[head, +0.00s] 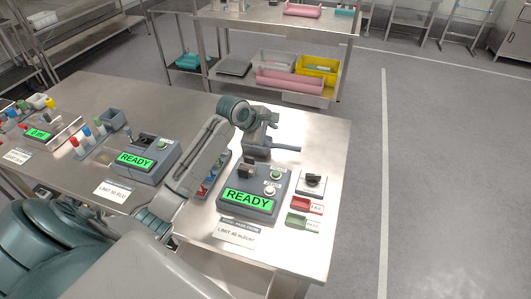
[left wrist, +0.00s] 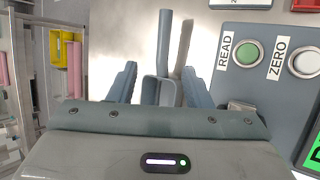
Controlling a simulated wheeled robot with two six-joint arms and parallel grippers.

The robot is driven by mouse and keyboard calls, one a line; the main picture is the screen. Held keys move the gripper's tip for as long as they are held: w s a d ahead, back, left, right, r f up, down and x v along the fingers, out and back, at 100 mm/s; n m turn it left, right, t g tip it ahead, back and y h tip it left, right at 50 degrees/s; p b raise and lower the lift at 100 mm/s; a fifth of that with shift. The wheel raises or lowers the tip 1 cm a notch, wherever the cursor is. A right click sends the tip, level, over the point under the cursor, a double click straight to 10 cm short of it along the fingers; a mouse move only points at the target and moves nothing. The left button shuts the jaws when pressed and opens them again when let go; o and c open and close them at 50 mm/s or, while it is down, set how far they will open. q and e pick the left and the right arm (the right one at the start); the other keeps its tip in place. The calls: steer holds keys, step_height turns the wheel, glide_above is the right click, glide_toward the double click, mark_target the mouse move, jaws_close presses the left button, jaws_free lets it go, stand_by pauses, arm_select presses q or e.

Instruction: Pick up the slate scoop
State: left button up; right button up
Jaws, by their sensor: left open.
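The slate scoop (left wrist: 164,40) is a blue-grey tool with a boxy bowl and a straight handle, near the bench top. In the left wrist view it lies between the two fingers of my left gripper (left wrist: 157,80), which stand apart with gaps on both sides. In the head view the handle (head: 287,149) sticks out to the right of my left gripper (head: 258,150), and the gripper hides the rest. A thin brownish strip beside the handle in the wrist view may be its reflection; I cannot tell. My right gripper is not in view.
A grey device with a green READY screen (head: 248,197) stands just in front of the gripper. A small knob box (head: 313,181) and red and green trays (head: 304,206) are to its right. A second READY device (head: 145,158) stands left. The steel bench (head: 325,140) is clear at the back right.

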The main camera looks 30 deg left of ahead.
mark_target(284, 145)
arm_select(q)
steer(key=x, duration=0.7)
steer(key=shift+s+f+p, duration=0.25)
steer(key=shift+f+p, duration=0.05)
steer(key=p+x, duration=0.2)
steer(key=x, duration=0.2)
steer(key=shift+w+f, duration=0.45)
steer(key=shift+f, duration=0.15)
jaws_close()
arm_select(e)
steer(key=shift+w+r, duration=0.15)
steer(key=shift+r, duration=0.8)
